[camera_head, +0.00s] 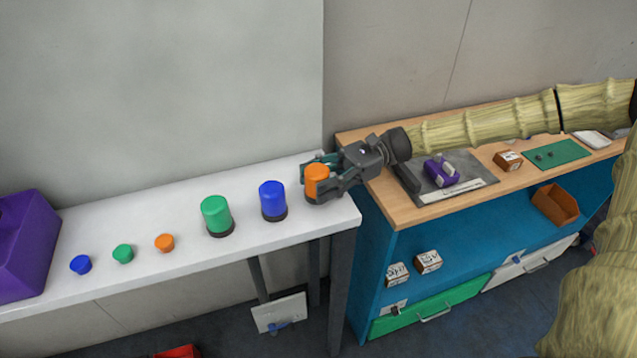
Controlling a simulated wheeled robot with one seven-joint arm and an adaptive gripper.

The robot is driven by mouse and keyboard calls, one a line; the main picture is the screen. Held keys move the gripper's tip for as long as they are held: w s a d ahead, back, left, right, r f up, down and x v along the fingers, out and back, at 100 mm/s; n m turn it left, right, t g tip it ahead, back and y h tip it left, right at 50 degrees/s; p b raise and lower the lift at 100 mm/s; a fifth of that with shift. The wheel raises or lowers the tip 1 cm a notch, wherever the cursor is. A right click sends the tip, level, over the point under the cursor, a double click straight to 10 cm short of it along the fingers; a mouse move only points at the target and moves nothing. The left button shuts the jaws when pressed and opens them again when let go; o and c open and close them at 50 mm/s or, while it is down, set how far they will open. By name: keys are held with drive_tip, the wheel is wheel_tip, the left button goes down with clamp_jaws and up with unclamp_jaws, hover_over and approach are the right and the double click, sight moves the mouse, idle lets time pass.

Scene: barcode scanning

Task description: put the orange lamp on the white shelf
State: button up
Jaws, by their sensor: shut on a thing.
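The orange lamp (316,182) is a short cylinder with an orange dome and a dark base. It is at the right end of the white shelf (130,283), beside the blue lamp. My gripper (323,184) comes in from the right and is shut around the orange lamp, with fingers on both sides of it. The lamp is upright and its base is at the level of the shelf top; I cannot tell whether it touches the surface. Part of the lamp is hidden by the fingers.
A blue lamp (272,199) and a green lamp (216,214) stand left of the orange lamp. Small blue (80,264), green (123,253) and orange (164,242) buttons and a purple bin (28,245) are farther left. A wooden-topped blue cabinet (450,207) stands at right.

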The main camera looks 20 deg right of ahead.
drive_tip(key=shift+f, duration=0.7)
drive_tip(key=shift+f, duration=0.1)
drive_tip(key=o, duration=1)
drive_tip(key=shift+o, duration=0.2)
drive_tip(key=b+v, duration=0.1)
drive_tip(key=v, duration=1.1)
